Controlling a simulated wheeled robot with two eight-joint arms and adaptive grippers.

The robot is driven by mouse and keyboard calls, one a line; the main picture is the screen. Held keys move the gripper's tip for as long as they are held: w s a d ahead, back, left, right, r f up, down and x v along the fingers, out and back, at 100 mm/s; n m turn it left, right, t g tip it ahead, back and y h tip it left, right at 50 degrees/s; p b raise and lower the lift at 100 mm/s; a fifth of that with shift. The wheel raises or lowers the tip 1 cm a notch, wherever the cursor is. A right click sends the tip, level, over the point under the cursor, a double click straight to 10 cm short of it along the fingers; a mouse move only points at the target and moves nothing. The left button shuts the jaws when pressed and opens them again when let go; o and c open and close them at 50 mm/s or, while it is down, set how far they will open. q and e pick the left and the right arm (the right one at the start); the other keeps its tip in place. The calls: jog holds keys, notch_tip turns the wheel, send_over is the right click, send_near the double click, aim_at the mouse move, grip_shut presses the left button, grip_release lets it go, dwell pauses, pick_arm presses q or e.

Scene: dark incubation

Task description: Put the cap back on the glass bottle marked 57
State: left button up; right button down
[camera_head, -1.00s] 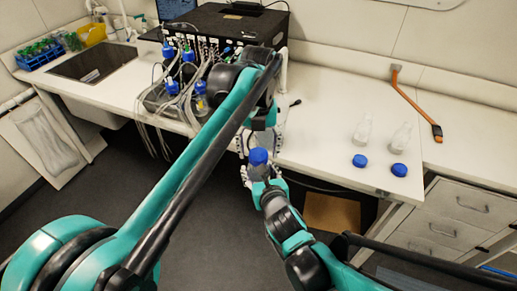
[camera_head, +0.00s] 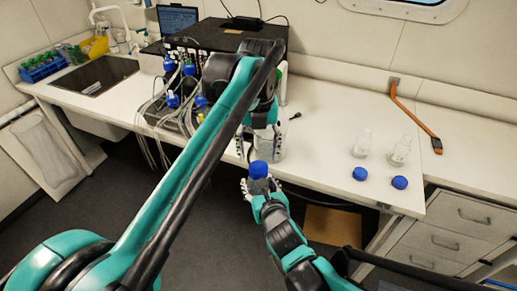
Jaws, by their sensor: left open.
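A blue cap (camera_head: 258,169) sits on top of a glass bottle in my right gripper (camera_head: 261,187), in front of the bench edge. The fingers hide most of this bottle, and its marking cannot be read. My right gripper appears shut on it. My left gripper (camera_head: 259,148) is open and empty just above the cap, apart from it, its fingers spread to either side. Two clear uncapped bottles, a left one (camera_head: 362,145) and a right one (camera_head: 400,152), stand on the bench at the right. Two loose blue caps (camera_head: 360,174) (camera_head: 400,182) lie in front of them.
A black box (camera_head: 228,36) with tubing and several blue-capped bottles (camera_head: 173,99) stands on the bench behind my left arm. A sink (camera_head: 95,75) and a blue rack (camera_head: 43,68) are at the left. An orange-handled tool (camera_head: 415,122) lies at the right. The bench between is mostly clear.

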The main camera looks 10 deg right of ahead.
pick_arm(q)
jog(key=n, duration=0.5)
jog(key=shift+r, duration=0.15)
jog(key=n, duration=0.4)
jog(key=shift+r+n, duration=0.15)
jog(key=shift+n, duration=0.15)
jog(key=n, duration=0.4)
jog(key=shift+r+n, duration=0.15)
jog(key=shift+n, duration=0.25)
jog(key=n, duration=0.7)
jog(key=shift+r, duration=0.2)
jog(key=n, duration=0.5)
jog(key=shift+r, duration=0.15)
jog(key=n, duration=0.7)
jog(key=shift+r, duration=0.2)
jog(key=n, duration=0.6)
jog(key=shift+r+n, duration=0.2)
jog(key=shift+n, duration=0.1)
jog(key=n, duration=0.4)
jog(key=shift+r+n, duration=0.15)
jog(key=shift+n, duration=0.15)
